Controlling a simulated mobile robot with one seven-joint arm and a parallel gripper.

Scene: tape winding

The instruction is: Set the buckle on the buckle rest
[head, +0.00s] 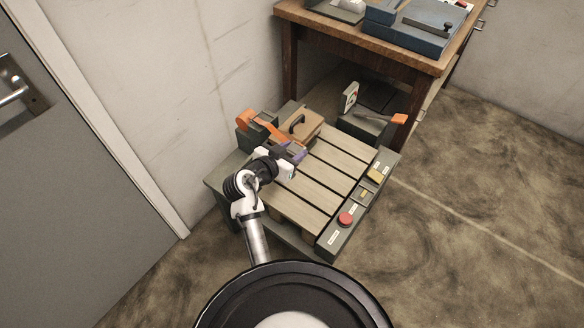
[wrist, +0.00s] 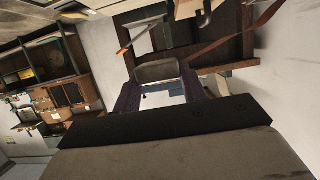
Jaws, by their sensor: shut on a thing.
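My gripper (head: 292,158) is over the far left part of the slatted pallet (head: 327,167), with purple fingertips near a brown box with a dark handle. In the wrist view my gripper (wrist: 157,90) is shut on a grey metal piece, which looks like the buckle (wrist: 158,72), between the two purple fingers. In the head view the buckle is too small or too hidden to make out. I cannot tell for sure which part is the buckle rest.
The brown box (head: 303,127) and an orange-handled device (head: 262,123) stand at the pallet's back left. A control panel with a red button (head: 345,218) runs along its right side. A wooden workbench (head: 432,62) stands behind. A wall and door are at left; open floor lies right.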

